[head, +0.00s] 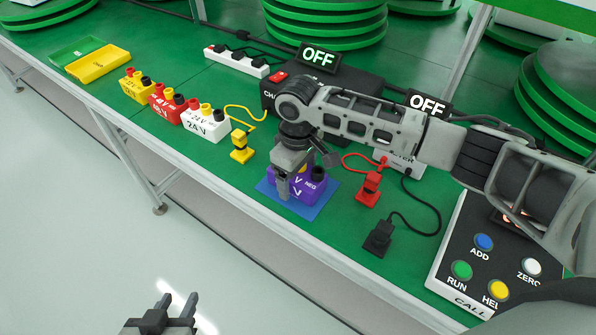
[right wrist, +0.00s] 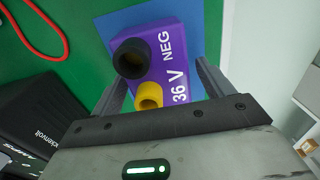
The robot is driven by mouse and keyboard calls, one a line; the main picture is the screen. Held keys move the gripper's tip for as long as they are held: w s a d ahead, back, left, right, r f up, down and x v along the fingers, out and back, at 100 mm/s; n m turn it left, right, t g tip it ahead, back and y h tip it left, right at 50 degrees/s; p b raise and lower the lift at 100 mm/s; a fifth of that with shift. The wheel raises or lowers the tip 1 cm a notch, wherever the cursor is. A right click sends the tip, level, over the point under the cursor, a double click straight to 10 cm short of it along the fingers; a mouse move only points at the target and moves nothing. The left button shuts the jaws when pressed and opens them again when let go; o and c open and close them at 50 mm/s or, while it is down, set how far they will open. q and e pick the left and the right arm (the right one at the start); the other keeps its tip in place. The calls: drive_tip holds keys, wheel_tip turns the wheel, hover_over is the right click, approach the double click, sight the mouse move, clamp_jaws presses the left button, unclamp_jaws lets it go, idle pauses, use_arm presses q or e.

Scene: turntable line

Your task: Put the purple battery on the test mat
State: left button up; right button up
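The purple battery (head: 312,189), marked 36 V and NEG, stands upright on the blue test mat (head: 328,200) in the head view. It also shows in the right wrist view (right wrist: 167,62), with one black and one yellow terminal. My right gripper (head: 294,181) is lowered over it, one finger on each side. The battery looks turned relative to the fingers, and the fingers look open around it; contact is hard to judge. The arm and gripper hide part of the battery. My left gripper (head: 174,310) is open and empty above the floor, away from the table.
White (head: 205,124), red (head: 168,105) and yellow (head: 135,86) batteries stand in a row to the left. A yellow plug (head: 241,150), a red plug (head: 368,190) and a black plug (head: 378,238) lie around the mat. A button panel (head: 462,250) stands at right.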

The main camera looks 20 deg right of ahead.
drive_tip(key=shift+r, duration=0.1)
wheel_tip(320, 180, up, 11)
drive_tip(key=shift+r+p, duration=0.15)
drive_tip(key=shift+p, duration=0.2)
drive_tip(key=shift+r, duration=0.45)
drive_tip(key=shift+f, duration=0.1)
